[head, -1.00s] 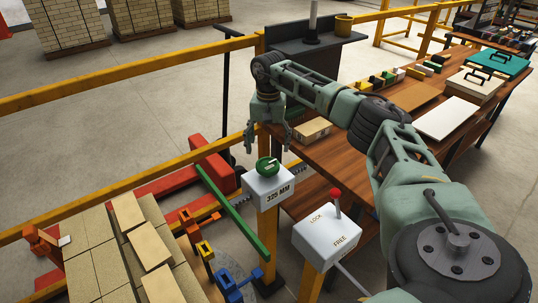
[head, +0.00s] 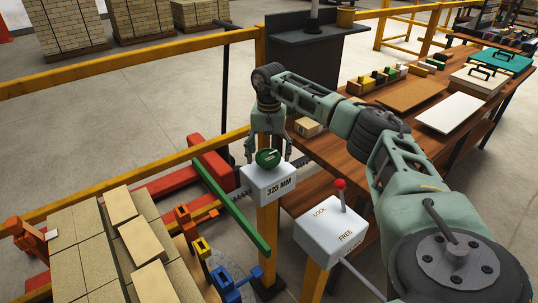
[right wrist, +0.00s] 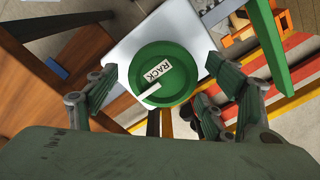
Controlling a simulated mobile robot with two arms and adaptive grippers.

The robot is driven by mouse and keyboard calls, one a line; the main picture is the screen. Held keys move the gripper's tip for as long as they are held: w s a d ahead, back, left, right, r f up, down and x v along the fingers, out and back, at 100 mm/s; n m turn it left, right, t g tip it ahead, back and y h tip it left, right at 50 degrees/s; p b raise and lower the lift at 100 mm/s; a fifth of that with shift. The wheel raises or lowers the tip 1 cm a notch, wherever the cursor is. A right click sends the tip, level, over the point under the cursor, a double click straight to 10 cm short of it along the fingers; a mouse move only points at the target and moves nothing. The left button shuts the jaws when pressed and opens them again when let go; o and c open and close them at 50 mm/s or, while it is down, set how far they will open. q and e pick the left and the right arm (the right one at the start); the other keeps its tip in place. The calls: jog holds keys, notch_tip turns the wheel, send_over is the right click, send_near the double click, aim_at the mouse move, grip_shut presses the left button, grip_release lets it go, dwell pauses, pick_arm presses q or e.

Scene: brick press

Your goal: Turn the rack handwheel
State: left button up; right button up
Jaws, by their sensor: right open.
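The rack handwheel (head: 267,158) is a small green wheel on top of a white box marked 325 MM (head: 270,183), on a yellow post. In the right wrist view the green handwheel (right wrist: 165,73) bears a white RACK label and a pale bar. My right gripper (head: 269,158) points down over the wheel. Its open fingers stand on either side of the wheel, and in the wrist view I see gaps between them and the rim. Whether the fingertips reach down to rim height is hard to tell. My left gripper is not in view.
A white box with a red-knobbed lever (head: 340,186), marked LOCK and FREE, stands close to the right. A green bar (head: 231,209) runs just left of the post. Stacked tan bricks (head: 95,260) lie at lower left. A wooden bench (head: 325,158) stands behind.

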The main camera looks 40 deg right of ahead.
jog(key=shift+c, duration=0.6)
jog(key=c, duration=1)
jog(key=shift+m, duration=0.3)
